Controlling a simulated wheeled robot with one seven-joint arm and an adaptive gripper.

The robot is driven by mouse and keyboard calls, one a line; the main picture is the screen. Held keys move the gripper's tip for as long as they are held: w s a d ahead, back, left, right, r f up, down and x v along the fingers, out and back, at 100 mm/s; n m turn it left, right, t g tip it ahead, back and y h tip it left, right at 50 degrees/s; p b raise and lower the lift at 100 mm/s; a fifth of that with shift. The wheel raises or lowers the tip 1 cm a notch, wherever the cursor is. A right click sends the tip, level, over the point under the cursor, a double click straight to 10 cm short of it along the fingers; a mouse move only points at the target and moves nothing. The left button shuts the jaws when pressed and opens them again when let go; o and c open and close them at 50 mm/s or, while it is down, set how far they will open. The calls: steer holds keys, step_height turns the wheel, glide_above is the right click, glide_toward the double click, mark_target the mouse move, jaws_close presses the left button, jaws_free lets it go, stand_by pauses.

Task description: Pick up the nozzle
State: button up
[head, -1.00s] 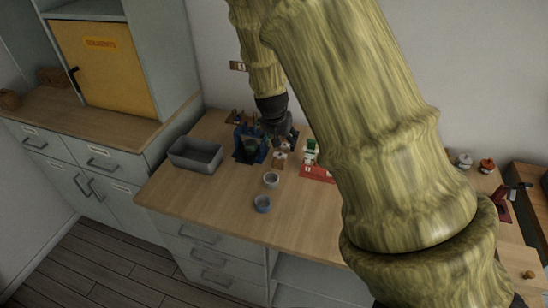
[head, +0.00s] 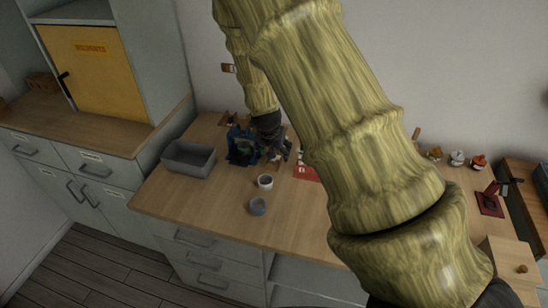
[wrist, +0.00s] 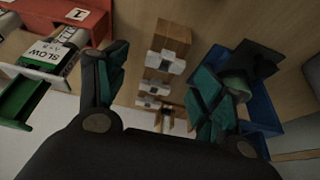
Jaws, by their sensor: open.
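My gripper (head: 275,152) is over the back of the wooden worktop, pointing down, beside a blue holder. In the wrist view my gripper (wrist: 163,72) has its two dark, green-padded fingers spread apart, with nothing held. Between and beyond them is a wooden rack (wrist: 173,38) with several small white and grey fittings (wrist: 166,61) along it. These may be nozzles; I cannot tell which one is the nozzle. In the head view my gripper and arm hide most of this spot.
The blue holder (head: 236,150) with a dark green part stands close left of my gripper; a red stand (head: 305,173) is to the right.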

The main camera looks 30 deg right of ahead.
mark_target(274, 161)
steer(key=shift+a+p+x, duration=0.15)
steer(key=shift+p+x, duration=0.3)
steer(key=shift+x, duration=0.75)
steer(key=shift+a+p+x, duration=0.15)
steer(key=shift+p+x, duration=0.25)
steer(key=shift+x, duration=0.75)
steer(key=shift+f, duration=0.1)
steer(key=c, duration=0.8)
